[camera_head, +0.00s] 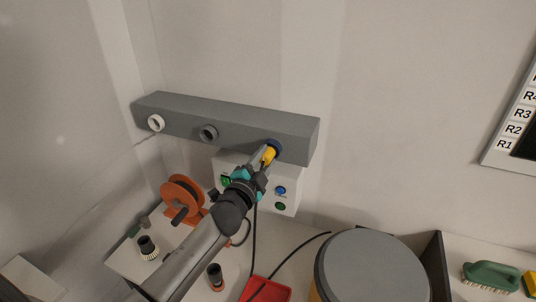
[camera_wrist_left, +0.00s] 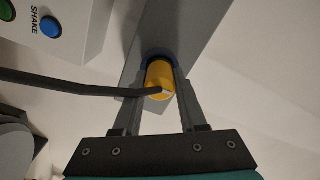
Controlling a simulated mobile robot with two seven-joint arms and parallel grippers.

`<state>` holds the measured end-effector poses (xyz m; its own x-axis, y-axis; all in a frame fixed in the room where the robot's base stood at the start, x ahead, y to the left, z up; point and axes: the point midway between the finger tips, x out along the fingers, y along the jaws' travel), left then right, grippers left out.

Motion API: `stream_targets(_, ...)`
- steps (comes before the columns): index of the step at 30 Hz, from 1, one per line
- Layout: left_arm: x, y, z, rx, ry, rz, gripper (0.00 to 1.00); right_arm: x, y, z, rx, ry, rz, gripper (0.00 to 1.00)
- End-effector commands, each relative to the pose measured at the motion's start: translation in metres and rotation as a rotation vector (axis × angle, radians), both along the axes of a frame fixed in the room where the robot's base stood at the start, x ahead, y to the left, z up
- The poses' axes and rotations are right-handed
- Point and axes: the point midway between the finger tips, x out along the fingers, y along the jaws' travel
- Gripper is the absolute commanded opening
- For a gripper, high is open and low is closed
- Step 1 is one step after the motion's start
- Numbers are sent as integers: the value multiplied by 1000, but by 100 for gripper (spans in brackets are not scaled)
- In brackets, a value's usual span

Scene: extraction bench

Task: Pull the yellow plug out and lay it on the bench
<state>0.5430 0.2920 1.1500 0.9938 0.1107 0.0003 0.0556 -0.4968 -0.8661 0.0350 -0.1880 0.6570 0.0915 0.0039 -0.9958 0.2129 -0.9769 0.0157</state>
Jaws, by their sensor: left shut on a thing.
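The yellow plug (camera_head: 268,155) is at the right end of the grey wall-mounted socket bar (camera_head: 225,117), at the dark blue socket (camera_head: 276,145). In the left wrist view the plug (camera_wrist_left: 160,80) sits between the two fingers, its far end at the blue ring (camera_wrist_left: 158,55), and a black cable (camera_wrist_left: 80,87) runs from it to the left. My left gripper (camera_head: 264,163) is shut on the plug; the gripper also shows in the left wrist view (camera_wrist_left: 158,95). How deep the plug sits in the socket is hidden. My right gripper is not in view.
A white box with coloured buttons (camera_head: 287,178) is under the bar. On the bench stand an orange cable reel (camera_head: 183,197), a red tray (camera_head: 268,290), a large grey-lidded drum (camera_head: 372,265) and a green brush (camera_head: 490,275). Bare bench (camera_head: 285,235) shows between box and drum.

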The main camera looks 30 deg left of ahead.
Motion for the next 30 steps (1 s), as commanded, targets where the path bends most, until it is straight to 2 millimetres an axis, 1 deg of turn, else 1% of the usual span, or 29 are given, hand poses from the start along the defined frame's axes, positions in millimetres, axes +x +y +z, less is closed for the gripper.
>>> stream_targets(30, -30, -3, 0, 0, 0, 0, 0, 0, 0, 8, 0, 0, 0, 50)
